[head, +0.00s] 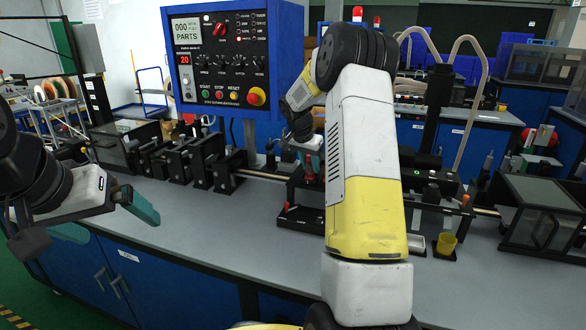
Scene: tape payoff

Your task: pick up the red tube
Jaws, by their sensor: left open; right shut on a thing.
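My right gripper (311,160) is at the middle of the bench, low over a black fixture, and partly hidden behind my own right forearm. It is shut on a narrow red piece, which I take to be the red tube (309,172); only a small part of it shows. I cannot tell whether the tube still touches the fixture. My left gripper (112,222) is open and empty at the left, near the front edge of the bench, with its teal fingers wide apart.
A blue control panel (277,62) stands behind the bench (215,235). A row of black machine blocks (190,163) runs along the back left. A yellow cup (446,243) sits right of my forearm. A dark clear-sided box (545,215) is at far right. The front middle is clear.

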